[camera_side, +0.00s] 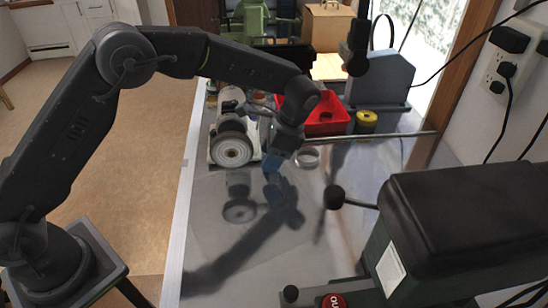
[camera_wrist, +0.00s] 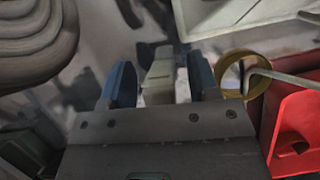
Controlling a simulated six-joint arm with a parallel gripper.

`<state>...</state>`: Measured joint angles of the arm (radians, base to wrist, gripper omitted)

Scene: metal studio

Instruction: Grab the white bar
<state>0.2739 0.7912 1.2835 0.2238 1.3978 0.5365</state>
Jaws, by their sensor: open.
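My gripper (camera_side: 272,164) points down over the shiny metal bench, with a blue finger showing in the side view. In the wrist view its two blue fingers (camera_wrist: 162,80) stand apart. A pale, whitish bar (camera_wrist: 160,66) shows between the fingers in the wrist view, with a gap on either side of it. Its near end is partly hidden behind the gripper body. I cannot tell whether the fingertips are down beside the bar or above it. I cannot make out the bar in the side view.
A red bin (camera_side: 325,123) stands behind the gripper, with a yellow spool (camera_side: 366,122) to its right. A grinder-like machine with a round wheel (camera_side: 232,150) is close on the left. A clear round dish (camera_side: 307,157) lies just right. The front bench (camera_side: 235,260) is mostly clear.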

